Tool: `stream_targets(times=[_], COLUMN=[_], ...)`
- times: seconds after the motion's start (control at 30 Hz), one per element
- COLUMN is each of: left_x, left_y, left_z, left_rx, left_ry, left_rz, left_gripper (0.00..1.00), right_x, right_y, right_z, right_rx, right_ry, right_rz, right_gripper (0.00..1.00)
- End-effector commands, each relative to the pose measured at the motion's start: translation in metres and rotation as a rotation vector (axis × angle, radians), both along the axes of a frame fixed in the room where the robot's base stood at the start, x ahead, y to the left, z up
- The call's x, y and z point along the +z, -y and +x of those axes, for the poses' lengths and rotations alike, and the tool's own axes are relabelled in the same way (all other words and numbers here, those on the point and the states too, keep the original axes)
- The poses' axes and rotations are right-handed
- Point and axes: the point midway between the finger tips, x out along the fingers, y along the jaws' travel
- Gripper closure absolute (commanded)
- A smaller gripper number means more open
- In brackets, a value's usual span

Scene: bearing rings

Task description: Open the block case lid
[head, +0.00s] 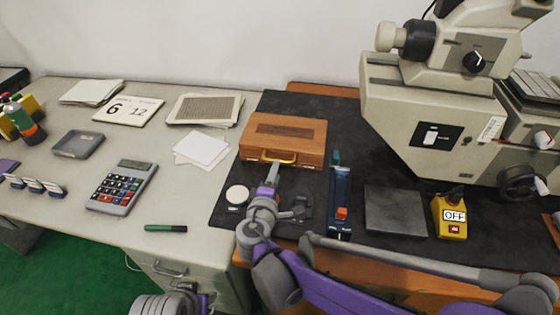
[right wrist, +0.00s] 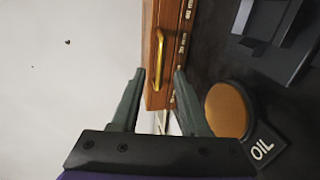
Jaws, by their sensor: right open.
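The block case (head: 284,132) is a wooden box with its lid shut, lying on the dark mat. A brass handle (head: 278,157) is on its front side. In the right wrist view, the case (right wrist: 153,92) and its brass handle (right wrist: 159,58) show ahead of the jaws. My right gripper (head: 270,168) is at the front of the case, by the handle. In the right wrist view, its two fingers (right wrist: 160,72) are spread, with the handle's near end between the tips; contact cannot be told.
Right of the case stand a blue tool (head: 340,190), a dark plate (head: 395,210), a yellow OFF box (head: 452,215) and a large machine (head: 430,120). A round pad (head: 237,194) lies front left. A calculator (head: 122,187) and papers (head: 205,108) lie further left.

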Motion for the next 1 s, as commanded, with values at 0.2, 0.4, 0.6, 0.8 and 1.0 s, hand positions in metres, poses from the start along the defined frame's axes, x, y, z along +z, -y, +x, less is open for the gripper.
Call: stream_targets(times=[0.2,0.4,0.6,0.8,1.0], left_x=[-0.002,-0.003,-0.003,-0.003,-0.003], left_y=[0.0,0.0,0.0,0.0,0.0], left_z=[0.0,0.0,0.0,0.0,0.0], left_rx=[0.0,0.0,0.0,0.0,0.0], left_ry=[-0.001,-0.001,-0.001,-0.001,-0.001], left_rz=[0.0,0.0,0.0,0.0,0.0], left_gripper=[0.5,0.5,0.5,0.5,0.5], right_x=[-0.009,-0.013,-0.013,-0.013,-0.013], right_y=[0.009,0.012,0.013,0.012,0.012], right_z=[0.039,0.056,0.059,0.059,0.059], right_rx=[-0.003,-0.002,-0.001,-0.001,-0.001], right_ry=[-0.001,-0.001,-0.001,-0.001,-0.001], right_rz=[0.001,0.001,0.001,0.001,0.001], right_gripper=[0.55,0.55,0.55,0.68,1.0])
